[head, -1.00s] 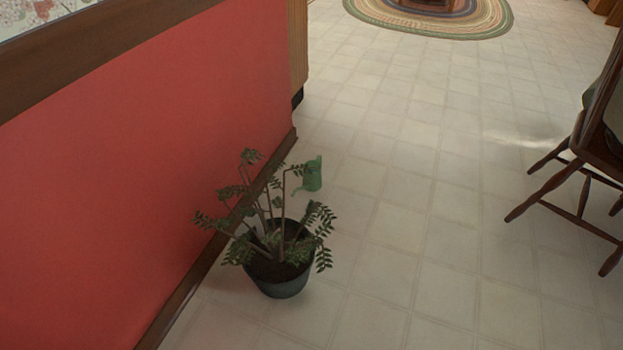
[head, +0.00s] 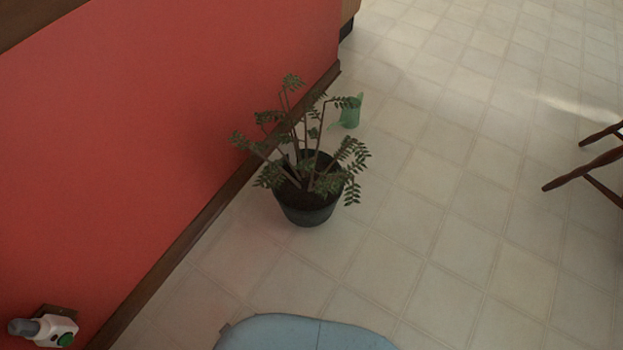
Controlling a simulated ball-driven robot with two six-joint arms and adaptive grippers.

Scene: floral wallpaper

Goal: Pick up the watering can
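The green watering can (head: 351,112) stands on the tiled floor behind the potted plant, close to the red wall. Leaves of the plant hide part of its left side. Neither of my grippers shows in the head view.
A leafy plant in a dark pot (head: 306,207) stands on the floor in front of the can. The red wall (head: 150,110) with its brown baseboard runs along the left. A wooden chair (head: 590,170) is at the right edge. The tiled floor (head: 450,230) between is clear.

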